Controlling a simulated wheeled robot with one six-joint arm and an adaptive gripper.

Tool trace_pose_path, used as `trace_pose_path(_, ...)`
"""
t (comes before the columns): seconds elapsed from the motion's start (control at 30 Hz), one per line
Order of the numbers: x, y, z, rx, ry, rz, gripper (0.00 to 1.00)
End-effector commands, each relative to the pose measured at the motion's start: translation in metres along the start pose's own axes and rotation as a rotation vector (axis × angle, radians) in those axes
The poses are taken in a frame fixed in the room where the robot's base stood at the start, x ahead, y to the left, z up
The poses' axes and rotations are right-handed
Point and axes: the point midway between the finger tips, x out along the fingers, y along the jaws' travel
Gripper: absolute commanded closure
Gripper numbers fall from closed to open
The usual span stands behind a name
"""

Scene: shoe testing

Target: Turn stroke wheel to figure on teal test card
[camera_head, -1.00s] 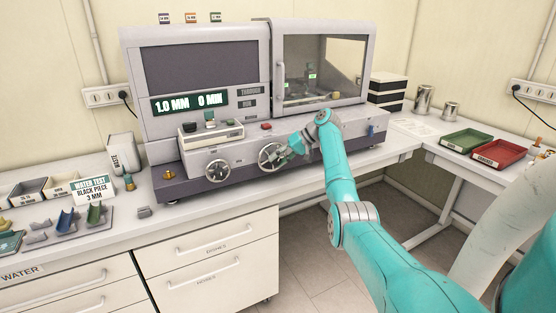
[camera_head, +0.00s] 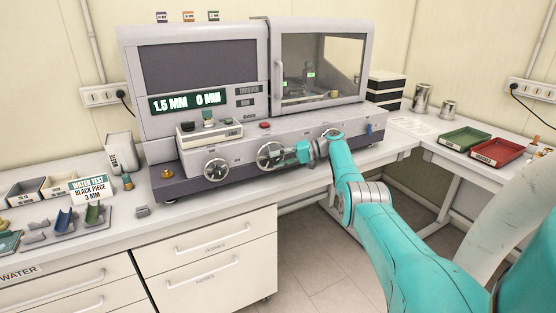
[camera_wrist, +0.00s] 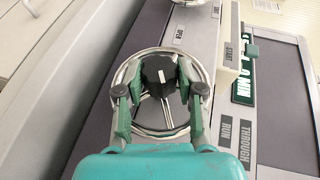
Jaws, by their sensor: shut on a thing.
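The stroke wheel (camera_head: 271,156) is the right one of two handwheels on the machine's front. In the wrist view its silver rim (camera_wrist: 150,131) surrounds a black hub with a white mark (camera_wrist: 158,72). My gripper (camera_head: 287,154) is at this wheel; in the wrist view its two green fingers (camera_wrist: 160,75) are closed on either side of the hub. The machine display (camera_head: 188,102) reads 1.5 MM and 0 MIN. A standing card (camera_head: 91,189) at the left reads WATER TEST, BLACK PIECE, 3 MM.
The left handwheel (camera_head: 215,169) sits beside the stroke wheel. A red button (camera_head: 265,125) is above, and a sliding-door chamber (camera_head: 318,70) is to the right. Green (camera_head: 465,139) and red (camera_head: 496,151) trays lie on the right bench. Sample pieces lie on the left counter.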

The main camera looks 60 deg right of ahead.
Motion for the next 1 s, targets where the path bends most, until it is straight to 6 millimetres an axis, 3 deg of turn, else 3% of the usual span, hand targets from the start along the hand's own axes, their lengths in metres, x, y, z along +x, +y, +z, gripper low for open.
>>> trace_pose_path(1.0, 0.001, 0.0016, 0.0005, 0.033, -0.001, -0.076, 0.97)
